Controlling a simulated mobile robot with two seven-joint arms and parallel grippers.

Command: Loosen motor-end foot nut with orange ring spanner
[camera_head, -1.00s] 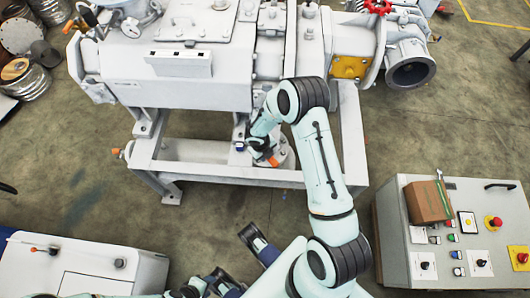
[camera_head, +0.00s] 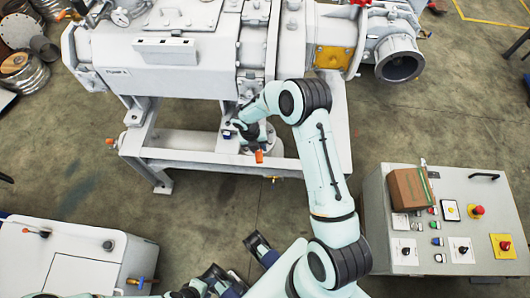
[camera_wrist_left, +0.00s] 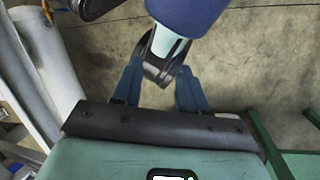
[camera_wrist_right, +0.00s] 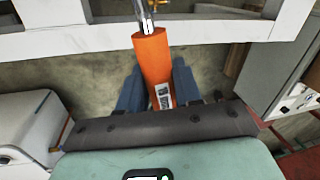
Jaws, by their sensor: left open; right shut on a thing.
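The orange ring spanner (camera_wrist_right: 155,62) shows in the right wrist view, its orange handle between the two blue fingers and its metal shank pointing away. My right gripper (camera_wrist_right: 157,88) is shut on this handle. In the head view the orange end (camera_head: 259,156) shows beside the gripper, above the pump's grey base frame (camera_head: 200,166). The spanner's ring end and the motor-end foot nut are hidden or too small to tell, so I cannot see whether they are engaged. My left gripper (camera_head: 250,264) is open and empty near the bottom; its spread fingers (camera_wrist_left: 158,88) show in the left wrist view.
The white pump body (camera_head: 180,70) stands above the frame. A control panel (camera_head: 400,262) with a cardboard box (camera_head: 410,188) on it stands at right. A white cabinet (camera_head: 60,255) stands lower left. Bare floor lies between the cabinet and the frame.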

